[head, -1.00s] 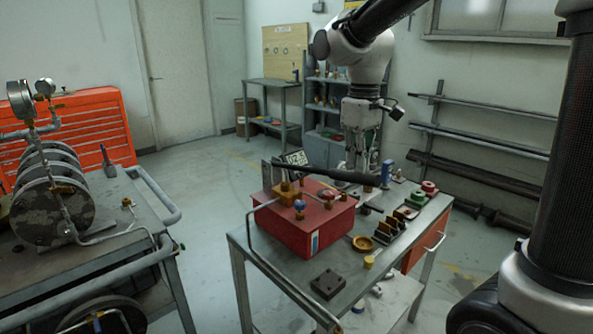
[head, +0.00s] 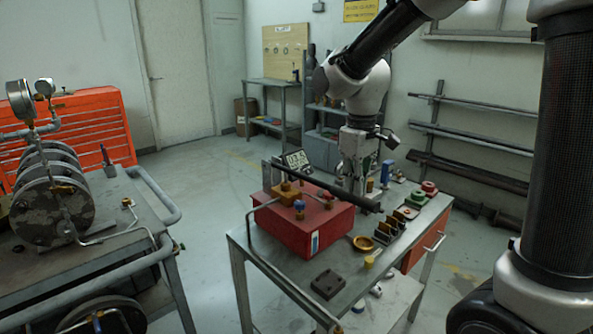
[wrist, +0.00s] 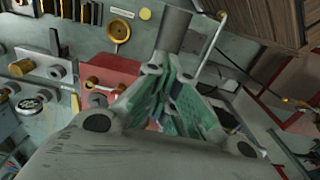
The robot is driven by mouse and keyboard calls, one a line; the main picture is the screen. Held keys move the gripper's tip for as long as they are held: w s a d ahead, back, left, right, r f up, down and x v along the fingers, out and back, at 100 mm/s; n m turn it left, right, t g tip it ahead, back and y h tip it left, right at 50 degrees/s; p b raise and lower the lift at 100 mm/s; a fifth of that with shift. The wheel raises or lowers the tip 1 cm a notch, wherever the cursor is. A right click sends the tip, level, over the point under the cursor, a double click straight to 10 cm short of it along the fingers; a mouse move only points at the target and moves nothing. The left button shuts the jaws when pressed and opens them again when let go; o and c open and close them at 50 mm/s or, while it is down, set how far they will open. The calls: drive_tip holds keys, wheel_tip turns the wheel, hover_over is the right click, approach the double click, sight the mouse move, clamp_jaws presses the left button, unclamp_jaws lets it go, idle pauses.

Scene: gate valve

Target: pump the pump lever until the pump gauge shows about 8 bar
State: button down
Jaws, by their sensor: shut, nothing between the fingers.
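The red pump box (head: 318,232) sits on the grey cart. The dark pump lever (head: 325,184) slopes down to the right over it, its far-right end low near the cart's top. A small digital display (head: 297,159) stands behind the box; its digits look like 03.6 but are too small to be sure. My gripper (head: 353,189) is shut and empty, close to the outer part of the lever, with its tips partly hidden behind it. In the wrist view, a grey bar, seemingly the lever (wrist: 173,30), runs up from beside my shut green-padded fingers (wrist: 165,90).
A brass dish (head: 362,244), a dark block (head: 328,284) and several small fittings crowd the cart's right side. A blue-knobbed valve (head: 299,205) is on the box. Another bench with round gauges (head: 20,95) stands left; floor lies between.

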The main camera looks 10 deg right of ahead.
drive_tip(key=shift+r, duration=0.15)
wheel_tip(320, 180, up, 6)
drive_tip(key=shift+f, duration=0.1)
idle(1.8)
wheel_tip(320, 180, down, 13)
idle(0.7)
wheel_tip(320, 180, up, 13)
drive_tip(key=shift+r, duration=0.1)
idle(0.3)
drive_tip(key=shift+f, duration=0.2)
